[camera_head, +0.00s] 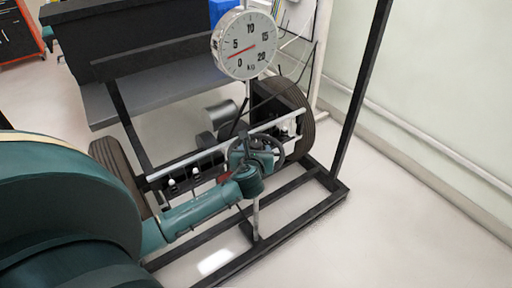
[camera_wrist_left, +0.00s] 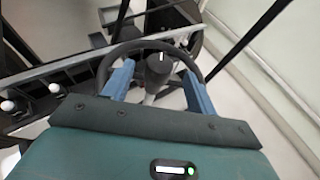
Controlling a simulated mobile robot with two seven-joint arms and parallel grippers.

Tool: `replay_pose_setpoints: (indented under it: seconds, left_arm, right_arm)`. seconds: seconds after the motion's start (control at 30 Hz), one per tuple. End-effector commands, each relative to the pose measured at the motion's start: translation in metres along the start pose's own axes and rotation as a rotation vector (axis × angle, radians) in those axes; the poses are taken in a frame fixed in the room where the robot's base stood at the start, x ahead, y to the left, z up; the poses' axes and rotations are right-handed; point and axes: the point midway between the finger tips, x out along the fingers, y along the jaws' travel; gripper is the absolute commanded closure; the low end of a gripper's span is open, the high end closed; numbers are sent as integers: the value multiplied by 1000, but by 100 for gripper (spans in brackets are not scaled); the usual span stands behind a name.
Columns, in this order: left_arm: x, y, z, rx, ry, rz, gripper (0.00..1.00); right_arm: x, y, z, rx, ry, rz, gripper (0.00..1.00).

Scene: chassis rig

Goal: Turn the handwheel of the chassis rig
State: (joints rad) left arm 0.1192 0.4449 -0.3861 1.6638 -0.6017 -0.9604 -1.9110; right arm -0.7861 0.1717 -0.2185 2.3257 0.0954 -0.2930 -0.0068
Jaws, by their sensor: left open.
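The handwheel (camera_head: 283,152) is a dark ring on the front of the chassis rig, partly hidden by my left gripper (camera_head: 256,158) in the head view. In the left wrist view, the handwheel's rim (camera_wrist_left: 150,43) arches beyond the fingers, and its dark hub (camera_wrist_left: 158,68) with a white mark sits between them. My left gripper (camera_wrist_left: 159,70) is open, with one blue finger on each side of the hub. I cannot tell whether the fingers touch the rim or spokes. My right gripper does not show in either view.
A round dial scale (camera_head: 244,45) hangs above the rig. The black rig frame (camera_head: 290,222) has tyres (camera_head: 302,117) at its sides and white-knobbed levers (camera_head: 195,172) left of the wheel. A dark bench (camera_head: 160,88) stands behind. The floor (camera_head: 400,235) at right is clear.

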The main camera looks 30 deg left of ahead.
Motion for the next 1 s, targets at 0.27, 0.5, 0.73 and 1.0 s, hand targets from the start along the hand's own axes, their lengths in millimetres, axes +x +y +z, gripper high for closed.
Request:
replay_pose_setpoints:
  seconds: [0.27,0.5,0.73,1.0]
  left_arm:
    - [42,-1,-1,-1,0,0,43]
    - [49,0,0,-1,0,-1,43]
    - [49,0,0,0,0,-1,47]
    - [49,0,0,0,0,-1,70]
  right_arm:
    - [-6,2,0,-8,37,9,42]
    - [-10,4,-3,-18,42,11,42]
    - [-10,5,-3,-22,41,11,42]
    - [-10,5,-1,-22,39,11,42]
